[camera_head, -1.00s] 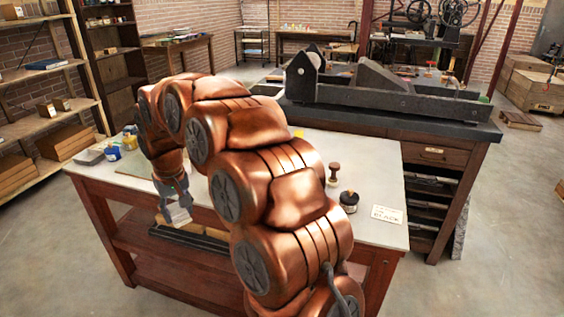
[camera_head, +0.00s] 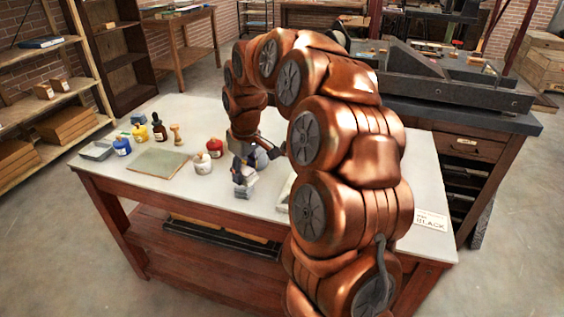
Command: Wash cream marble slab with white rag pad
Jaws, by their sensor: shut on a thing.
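My gripper (camera_head: 244,174) is above the front part of the pale tabletop and is shut on a small whitish pad, the white rag pad (camera_head: 243,191). The pad is small and partly covered by the fingers; I cannot tell whether it touches the tabletop. A second pale slab (camera_head: 286,191) shows just right of my gripper, mostly hidden behind my arm. I cannot tell for certain which is the cream marble slab.
A white jar (camera_head: 202,163), a red jar (camera_head: 215,148), a wooden-handled tool (camera_head: 177,134), a dark bottle (camera_head: 159,128), a blue jar (camera_head: 122,146) and a grey tray (camera_head: 97,150) stand left. A label card (camera_head: 432,220) lies right. A dark press bench (camera_head: 455,85) stands behind.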

